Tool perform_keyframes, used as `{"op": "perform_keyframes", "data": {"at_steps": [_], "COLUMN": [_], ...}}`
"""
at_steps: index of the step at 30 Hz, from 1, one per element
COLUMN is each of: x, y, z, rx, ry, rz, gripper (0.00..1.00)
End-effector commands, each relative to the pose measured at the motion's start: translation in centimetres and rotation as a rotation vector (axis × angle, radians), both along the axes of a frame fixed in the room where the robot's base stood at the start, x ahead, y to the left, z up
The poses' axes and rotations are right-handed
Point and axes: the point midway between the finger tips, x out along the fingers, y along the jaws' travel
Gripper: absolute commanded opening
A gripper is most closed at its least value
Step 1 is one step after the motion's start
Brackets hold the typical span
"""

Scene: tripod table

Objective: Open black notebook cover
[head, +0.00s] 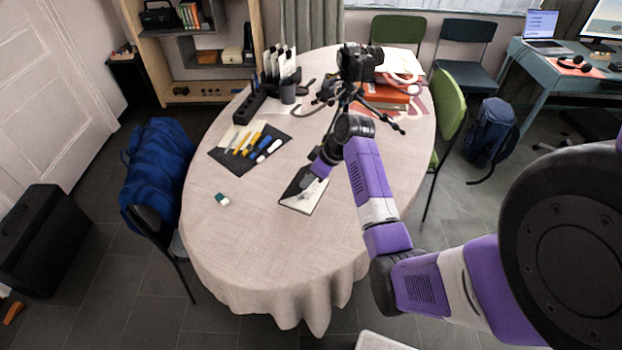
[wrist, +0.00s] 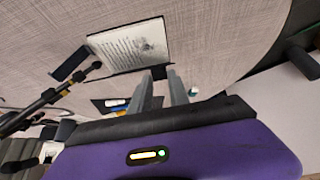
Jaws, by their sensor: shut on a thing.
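The notebook lies on the cloth-covered table, and its white printed page (wrist: 130,47) shows in the wrist view. In the head view the pale page (head: 301,200) shows in front of my gripper (head: 303,184), with a dark edge on its right. In the wrist view my gripper (wrist: 160,73) is at the page's near edge. A small piece of the black cover (wrist: 158,73) shows between the fingertips, and the fingers are shut on it. The fingers and my wrist hide most of the cover, so its angle cannot be told.
A dark mat (head: 227,157) with several pens lies left of the notebook. A small eraser-like block (head: 222,199) lies nearer. The table's front part (head: 270,250) is clear.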

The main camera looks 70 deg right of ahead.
Motion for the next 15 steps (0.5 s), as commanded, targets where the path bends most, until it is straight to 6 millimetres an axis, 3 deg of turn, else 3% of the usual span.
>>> {"op": "perform_keyframes", "data": {"at_steps": [15], "x": [1.3], "y": [0.0], "z": [1.0], "rx": [-0.001], "ry": [-0.001], "rz": [0.002], "gripper": [0.14]}}
